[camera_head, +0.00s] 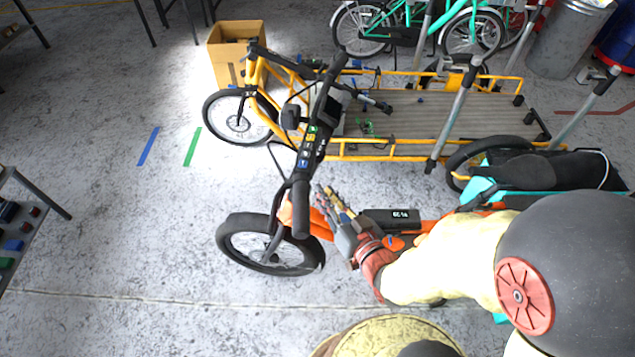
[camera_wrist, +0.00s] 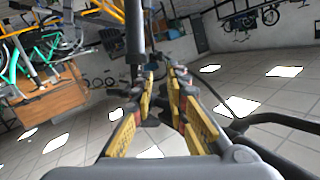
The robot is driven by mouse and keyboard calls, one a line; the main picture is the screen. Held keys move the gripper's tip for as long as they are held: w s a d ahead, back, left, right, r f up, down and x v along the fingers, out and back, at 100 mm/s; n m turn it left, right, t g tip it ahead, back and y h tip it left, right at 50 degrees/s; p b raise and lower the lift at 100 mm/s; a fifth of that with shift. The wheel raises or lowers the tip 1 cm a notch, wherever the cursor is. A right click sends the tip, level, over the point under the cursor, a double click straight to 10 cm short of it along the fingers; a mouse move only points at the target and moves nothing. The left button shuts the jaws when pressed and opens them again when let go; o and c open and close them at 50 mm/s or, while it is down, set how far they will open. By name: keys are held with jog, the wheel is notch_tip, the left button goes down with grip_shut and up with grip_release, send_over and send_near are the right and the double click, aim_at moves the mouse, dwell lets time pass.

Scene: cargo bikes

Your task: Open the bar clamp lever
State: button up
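My gripper (camera_head: 329,198) is beside the stem of the orange cargo bike, just right of its black handlebar (camera_head: 312,135). In the wrist view my gripper (camera_wrist: 165,82) has its two yellow-padded fingers apart, with nothing seen between them. A dark upright bar (camera_wrist: 135,35) shows just beyond the left fingertip; I cannot tell whether they touch. The orange bike frame (camera_head: 320,224) runs behind and below the fingers. I cannot make out the bar clamp lever for certain in either view; it may be hidden or too small to tell.
A yellow cargo bike (camera_head: 385,158) with a wooden deck stands behind the handlebar. A cardboard box (camera_head: 228,62) is at the back. The orange bike's front wheel (camera_head: 270,243) is left of my gripper. A shelf (camera_head: 22,230) is at far left. The floor between is clear.

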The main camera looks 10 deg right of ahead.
jog(key=shift+v, duration=1.6)
